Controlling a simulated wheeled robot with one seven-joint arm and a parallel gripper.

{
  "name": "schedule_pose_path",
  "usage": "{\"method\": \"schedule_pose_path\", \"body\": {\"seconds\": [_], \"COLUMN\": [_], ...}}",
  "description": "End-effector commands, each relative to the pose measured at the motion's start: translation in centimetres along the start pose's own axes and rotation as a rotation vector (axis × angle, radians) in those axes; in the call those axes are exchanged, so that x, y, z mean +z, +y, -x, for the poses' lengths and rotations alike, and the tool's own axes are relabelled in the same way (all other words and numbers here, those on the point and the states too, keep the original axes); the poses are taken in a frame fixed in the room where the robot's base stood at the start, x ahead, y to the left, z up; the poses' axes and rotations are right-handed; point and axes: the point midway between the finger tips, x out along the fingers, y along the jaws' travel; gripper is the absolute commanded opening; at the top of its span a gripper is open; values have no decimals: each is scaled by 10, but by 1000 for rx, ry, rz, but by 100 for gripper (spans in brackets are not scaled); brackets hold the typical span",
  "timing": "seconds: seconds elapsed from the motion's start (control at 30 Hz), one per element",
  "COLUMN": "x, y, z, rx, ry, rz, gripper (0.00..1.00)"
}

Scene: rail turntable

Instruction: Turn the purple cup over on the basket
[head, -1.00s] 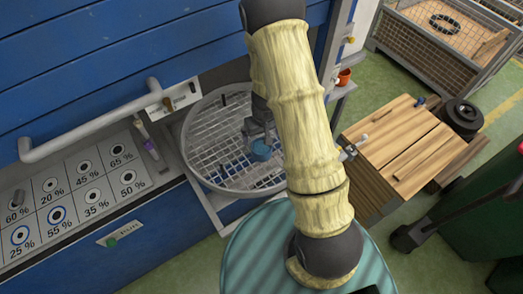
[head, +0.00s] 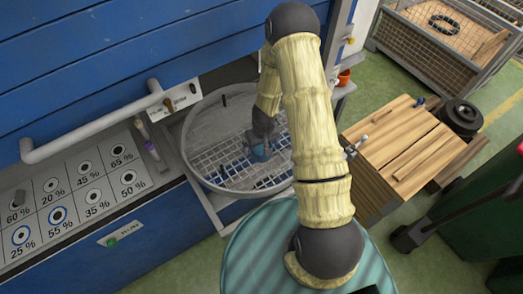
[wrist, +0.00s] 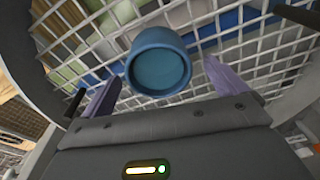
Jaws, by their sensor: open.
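The only cup I see on the basket is blue, not purple. This blue cup (head: 259,153) stands on the wire mesh of the round basket (head: 214,168) in the head view. In the wrist view the cup (wrist: 158,66) shows a round end with a teal disc inside its rim; I cannot tell whether this is its mouth or its base. My gripper (wrist: 160,76) is open, with one purplish finger to each side of the cup's near edge and gaps between. In the head view my gripper (head: 259,143) is right at the cup, partly hiding it.
The blue machine wall (head: 120,50) and a white pipe handle (head: 90,125) stand left of the basket. A dark post (wrist: 75,105) rises near the left finger. Much of the mesh is bare.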

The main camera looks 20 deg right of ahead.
Motion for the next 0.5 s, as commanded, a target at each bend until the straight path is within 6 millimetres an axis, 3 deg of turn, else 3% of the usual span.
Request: {"method": "schedule_pose_path", "body": {"seconds": [0.3,0.5], "x": [1,1], "y": [1,1], "z": [-31,-35], "rx": [-1,0], "ry": [-2,0], "rz": [-1,1], "gripper": [97,97]}}
